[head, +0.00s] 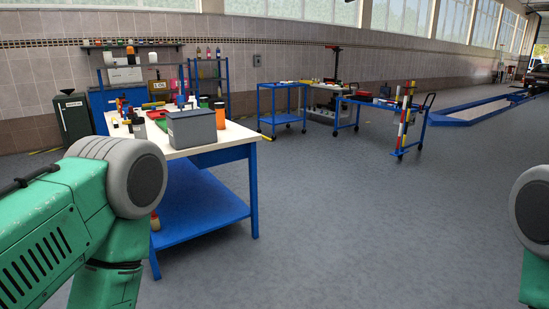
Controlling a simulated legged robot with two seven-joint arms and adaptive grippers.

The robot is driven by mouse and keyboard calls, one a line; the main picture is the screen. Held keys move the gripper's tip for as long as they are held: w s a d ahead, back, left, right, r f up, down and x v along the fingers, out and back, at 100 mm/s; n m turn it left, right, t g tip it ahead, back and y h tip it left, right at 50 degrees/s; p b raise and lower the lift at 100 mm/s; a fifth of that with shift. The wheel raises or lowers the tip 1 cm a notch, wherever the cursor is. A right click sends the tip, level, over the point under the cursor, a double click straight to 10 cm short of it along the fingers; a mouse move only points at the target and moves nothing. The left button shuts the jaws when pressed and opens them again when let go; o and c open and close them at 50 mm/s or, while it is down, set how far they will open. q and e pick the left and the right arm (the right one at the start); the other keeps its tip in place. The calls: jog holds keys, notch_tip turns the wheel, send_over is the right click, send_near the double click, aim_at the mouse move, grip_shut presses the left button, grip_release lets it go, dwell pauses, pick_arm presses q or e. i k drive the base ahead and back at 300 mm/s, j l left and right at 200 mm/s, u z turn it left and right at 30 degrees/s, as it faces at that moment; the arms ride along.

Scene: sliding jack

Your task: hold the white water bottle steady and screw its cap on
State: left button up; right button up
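I cannot make out the white water bottle or its cap for certain. Several small bottles and jars crowd the white-topped workbench (236,135) at left centre, too small to tell apart. Some of them are partly hidden behind a grey bin (192,129). My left arm comes in at the lower left, in front of the bench's near left part. Only a bit of my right arm shows at the right edge. Neither gripper is in the picture.
The bench has blue legs and a blue lower shelf (195,212) with a small bottle (155,221) on it. Blue carts (283,118) and a striped post (404,120) stand farther back. A dark green cabinet (73,118) is at the left wall. The floor at centre and right is clear.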

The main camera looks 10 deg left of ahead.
aim_at(191, 98)
jog(key=i+j, duration=0.1)
jog(key=i, duration=2.45)
jog(key=i+l+z, duration=0.15)
jog(key=i, duration=1)
jog(key=i+l+z, duration=0.15)
jog(key=i, duration=1.05)
jog(key=i+j+u, duration=0.25)
jog(key=i+u, duration=0.6)
jog(key=i, duration=0.15)
jog(key=i+l+u, duration=0.15)
jog(key=i+u, duration=0.25)
jog(key=i, duration=0.15)
jog(key=i+l+u, duration=0.25)
jog(key=i+u, duration=0.15)
jog(key=i+j+u, duration=0.1)
jog(key=i+u, duration=0.25)
jog(key=i+l+u, duration=0.1)
jog(key=i+u, duration=0.25)
jog(key=i, duration=0.2)
jog(key=i+l+u, duration=0.2)
jog(key=i+u, duration=0.15)
jog(key=i+l+u, duration=0.35)
jog(key=i, duration=0.2)
